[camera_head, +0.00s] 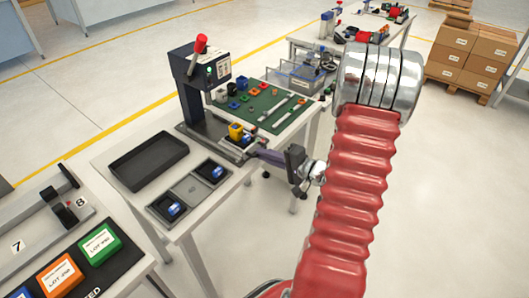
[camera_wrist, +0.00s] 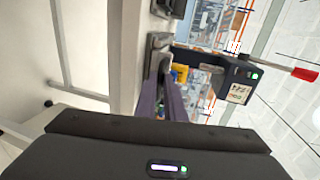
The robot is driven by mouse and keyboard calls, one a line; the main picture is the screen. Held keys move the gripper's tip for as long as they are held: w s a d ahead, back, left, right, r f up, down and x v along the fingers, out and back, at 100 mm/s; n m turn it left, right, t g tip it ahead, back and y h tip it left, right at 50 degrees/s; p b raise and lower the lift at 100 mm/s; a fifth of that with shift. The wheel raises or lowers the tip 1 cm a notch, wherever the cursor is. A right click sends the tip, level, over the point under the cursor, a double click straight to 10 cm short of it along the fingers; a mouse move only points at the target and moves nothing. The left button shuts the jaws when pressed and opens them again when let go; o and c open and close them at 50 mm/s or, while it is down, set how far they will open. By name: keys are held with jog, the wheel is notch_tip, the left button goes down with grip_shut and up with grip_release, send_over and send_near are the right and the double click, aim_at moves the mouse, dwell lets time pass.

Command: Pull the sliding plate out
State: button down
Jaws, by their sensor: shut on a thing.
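The press (camera_head: 207,92) with a red-knobbed lever stands on the white table, and it also shows in the wrist view (camera_wrist: 238,80). At the right of its dark base is the sliding plate (camera_head: 238,146), with a yellow block (camera_head: 236,131) and a small blue part on or beside it. My gripper (camera_head: 254,151) reaches in from the right at the table's near edge, with its purple-grey fingers shut at the plate's near end. The fingers (camera_wrist: 166,90) also show in the wrist view. The fingertips hide the gripped edge, and how far the plate sticks out is unclear.
A black tray (camera_head: 122,170) and a two-compartment tray (camera_head: 190,187) with blue parts lie left of my gripper. A green mat (camera_head: 262,117) with small parts lies behind.

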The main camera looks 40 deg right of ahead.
jog(key=shift+s+f, duration=0.3)
jog(key=shift+s, duration=0.05)
jog(key=c, duration=2.2)
grip_release()
jog(key=shift+s, duration=0.1)
jog(key=shift+o, duration=0.4)
jog(key=shift+r, duration=0.1)
jog(key=shift+r, duration=0.1)
jog(key=shift+d, duration=0.15)
jog(key=v, duration=1.3)
jog(key=shift+s, duration=0.25)
jog(key=shift+r, duration=0.1)
